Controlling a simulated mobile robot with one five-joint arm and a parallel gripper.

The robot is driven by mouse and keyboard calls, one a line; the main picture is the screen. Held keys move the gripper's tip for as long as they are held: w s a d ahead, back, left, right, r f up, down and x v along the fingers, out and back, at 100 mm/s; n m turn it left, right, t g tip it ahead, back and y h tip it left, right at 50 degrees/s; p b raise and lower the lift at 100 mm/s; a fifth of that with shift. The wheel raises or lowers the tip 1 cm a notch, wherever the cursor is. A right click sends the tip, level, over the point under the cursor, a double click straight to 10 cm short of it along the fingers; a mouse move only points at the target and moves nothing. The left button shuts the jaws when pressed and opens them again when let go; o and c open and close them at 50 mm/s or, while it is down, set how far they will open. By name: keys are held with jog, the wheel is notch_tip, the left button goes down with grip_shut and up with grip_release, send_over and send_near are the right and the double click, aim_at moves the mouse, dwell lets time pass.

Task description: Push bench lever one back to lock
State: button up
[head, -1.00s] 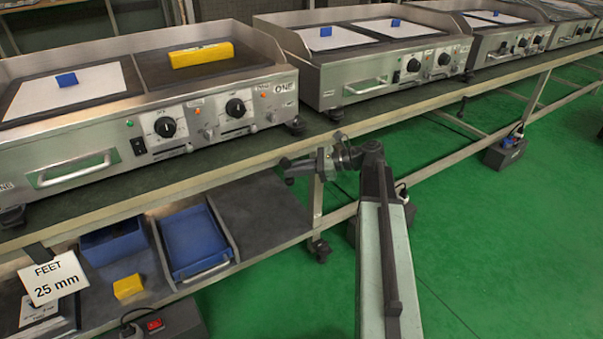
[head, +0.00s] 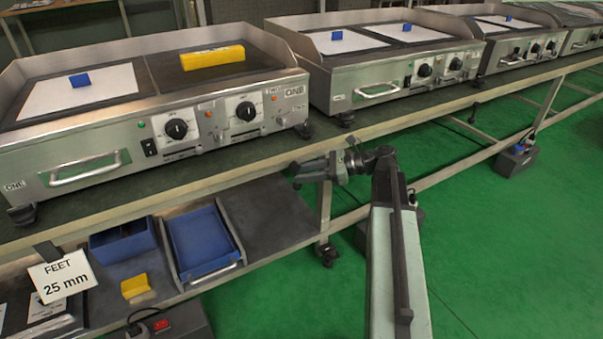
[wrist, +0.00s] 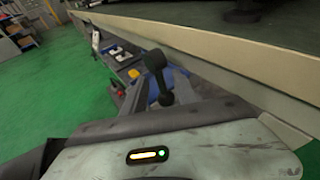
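My gripper (head: 303,171) is at the end of my dark arm in the head view. It appears in front of the bench's (head: 262,158) front rail, near a bench leg; whether it touches the rail is unclear. Its fingers are too small to show whether they are open or shut. In the wrist view, a dark bar with rounded ends (wrist: 158,76) stands out in front of the lower shelf, close to the bench rail. I cannot tell whether it is the bench lever or part of my gripper. No lever is clearly identifiable in the head view.
A steel griddle marked ONE (head: 100,162) stands on the bench, with a yellow block (head: 212,57) on top. A blue tray (head: 203,241) and a yellow piece (head: 135,287) lie on the lower shelf. A FEET 25 mm sign (head: 63,276) hangs in front.

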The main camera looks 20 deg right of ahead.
jog(key=p+v, duration=0.1)
jog(key=v, duration=0.5)
jog(key=shift+d, duration=0.25)
jog(key=shift+s, duration=0.1)
